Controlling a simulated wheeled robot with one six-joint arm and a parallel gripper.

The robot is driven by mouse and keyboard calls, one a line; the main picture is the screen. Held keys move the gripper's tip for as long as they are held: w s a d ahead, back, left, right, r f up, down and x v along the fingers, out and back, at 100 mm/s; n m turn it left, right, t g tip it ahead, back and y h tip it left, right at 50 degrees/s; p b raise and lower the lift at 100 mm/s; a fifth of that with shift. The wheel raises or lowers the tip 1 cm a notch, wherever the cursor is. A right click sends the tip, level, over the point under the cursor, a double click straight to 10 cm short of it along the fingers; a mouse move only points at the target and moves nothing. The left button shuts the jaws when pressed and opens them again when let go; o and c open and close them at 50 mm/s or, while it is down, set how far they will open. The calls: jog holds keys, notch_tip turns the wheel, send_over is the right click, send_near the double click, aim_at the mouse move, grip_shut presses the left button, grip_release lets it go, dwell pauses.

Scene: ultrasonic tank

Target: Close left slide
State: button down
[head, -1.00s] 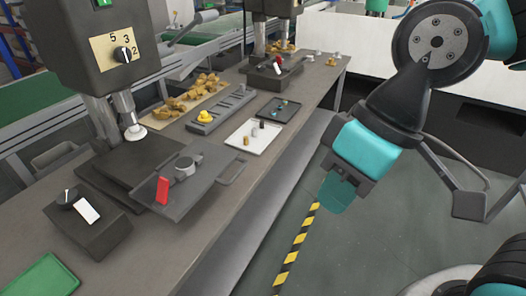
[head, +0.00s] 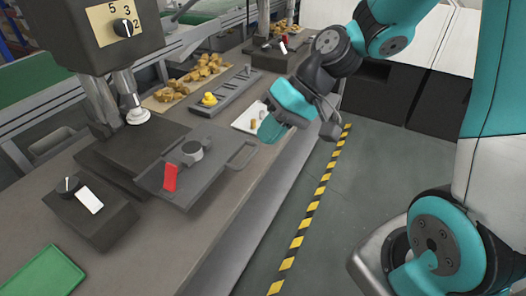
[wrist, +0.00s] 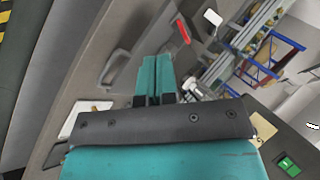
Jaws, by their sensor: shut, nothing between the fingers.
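The left slide (head: 215,140) is a dark grey plate under the left press, sticking out toward the bench's front edge. It carries a round metal fixture (head: 191,152) and a red tab (head: 170,178), and has a loop handle (head: 243,155) at its outer end. My gripper (head: 270,131) is shut and empty, just right of and beyond the loop handle, apart from it in the head view. In the wrist view, my teal fingers (wrist: 154,78) are together, with the loop handle (wrist: 113,67) to their left and the red tab (wrist: 182,31) beyond.
The left press head (head: 108,38) stands over the slide's back part. A control box (head: 92,212) with a white switch is at left. A white tray (head: 243,119), a grey rack with a yellow part (head: 225,97) and brown parts (head: 185,80) lie farther back. The floor in front is free.

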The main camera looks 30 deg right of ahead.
jog(key=w+d+f+m+t+b, duration=0.1)
jog(key=w+d+f+m+t, duration=0.15)
jog(key=d+f, duration=0.3)
jog(key=w+d+f+m+t+y, duration=0.1)
jog(key=w+d+f+m+t, duration=0.1)
jog(key=d+f+m, duration=0.3)
jog(key=w+d+f+m+t+b, duration=0.1)
jog(key=w+d+f+m+t, duration=0.15)
jog(key=d, duration=0.35)
jog(key=p+x, duration=0.4)
jog(key=x, duration=0.9)
jog(key=shift+w+a+r, duration=0.15)
jog(key=shift+w+a, duration=0.05)
jog(key=shift+w, duration=0.3)
jog(key=shift+w, duration=0.1)
